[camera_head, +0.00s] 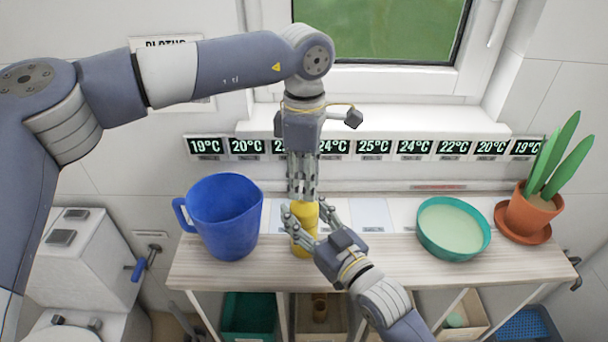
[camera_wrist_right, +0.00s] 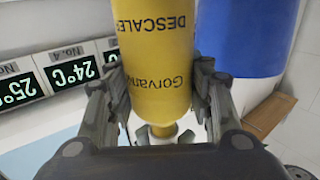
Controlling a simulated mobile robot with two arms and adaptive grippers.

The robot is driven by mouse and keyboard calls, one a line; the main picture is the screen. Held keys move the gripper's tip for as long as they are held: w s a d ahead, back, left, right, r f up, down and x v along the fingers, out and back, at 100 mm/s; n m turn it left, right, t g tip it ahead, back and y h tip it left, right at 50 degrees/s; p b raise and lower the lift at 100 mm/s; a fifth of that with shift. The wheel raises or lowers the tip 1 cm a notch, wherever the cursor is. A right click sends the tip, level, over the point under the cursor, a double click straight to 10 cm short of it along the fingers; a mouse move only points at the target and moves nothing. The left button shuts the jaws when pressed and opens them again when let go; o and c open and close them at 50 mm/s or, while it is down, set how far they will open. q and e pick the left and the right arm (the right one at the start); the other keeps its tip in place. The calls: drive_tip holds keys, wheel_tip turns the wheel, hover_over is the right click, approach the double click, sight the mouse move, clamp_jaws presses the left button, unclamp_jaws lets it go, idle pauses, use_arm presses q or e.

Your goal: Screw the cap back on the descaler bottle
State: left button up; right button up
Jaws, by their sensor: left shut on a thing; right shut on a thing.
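The descaler bottle (camera_head: 304,240) is yellow with dark lettering and stands upright on the shelf top. My right gripper (camera_head: 304,222) is shut on its body from the front right. In the right wrist view the bottle (camera_wrist_right: 155,60) appears upside down between the two fingers of the right gripper (camera_wrist_right: 160,95). My left gripper (camera_head: 303,194) points straight down over the bottle's top, its fingers closed around the cap. The cap is mostly hidden by these fingers; I cannot tell how it sits on the neck. Pale fingertips show by the yellow neck in the right wrist view.
A blue jug (camera_head: 226,218) stands to the left on the shelf top (camera_head: 385,268). A teal bowl (camera_head: 453,228) and a potted plant (camera_head: 530,208) stand to the right. Temperature displays (camera_head: 373,148) line the back. Crates sit below.

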use_arm(q)
drive_tip(key=shift+f, duration=0.55)
idle(0.4)
drive_tip(key=m, duration=0.5)
drive_tip(key=shift+m, duration=0.4)
drive_tip(key=m, duration=0.3)
drive_tip(key=shift+m, duration=0.3)
drive_tip(key=m, duration=0.3)
drive_tip(key=shift+m, duration=0.4)
drive_tip(key=m, duration=1.3)
drive_tip(key=shift+w+m, duration=0.1)
drive_tip(key=shift+m, duration=0.3)
